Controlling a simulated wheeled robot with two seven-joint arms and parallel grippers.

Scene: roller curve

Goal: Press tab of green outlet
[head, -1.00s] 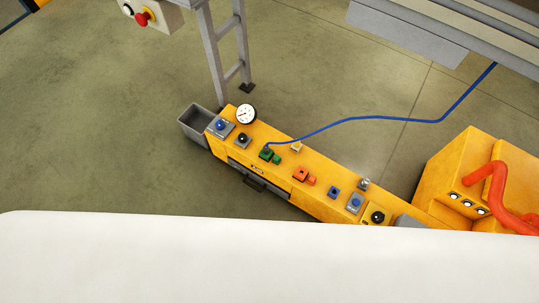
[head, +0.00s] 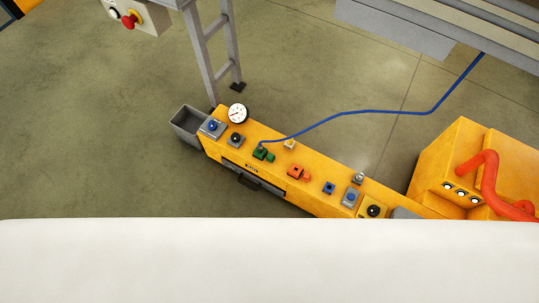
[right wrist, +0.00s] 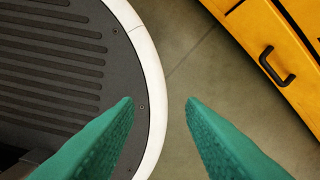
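The green outlet (head: 264,154) sits on top of the yellow bench (head: 220,143), left of its middle, in the head view. The blue hose (head: 345,113) runs into it. Its tab is too small to make out. My right gripper (right wrist: 159,103) shows in the right wrist view as two green fingers, apart, with nothing between them. It is over the floor beside my base, and the yellow bench front with a black handle (right wrist: 277,66) is at upper right. The outlet is not in the wrist view. My left gripper is not in view.
An orange outlet (head: 298,172), blue buttons and a round gauge (head: 238,113) share the bench top. A grey bin (head: 188,124) is at its left end. A yellow housing with a red pipe (head: 478,172) stands right. Open floor lies left.

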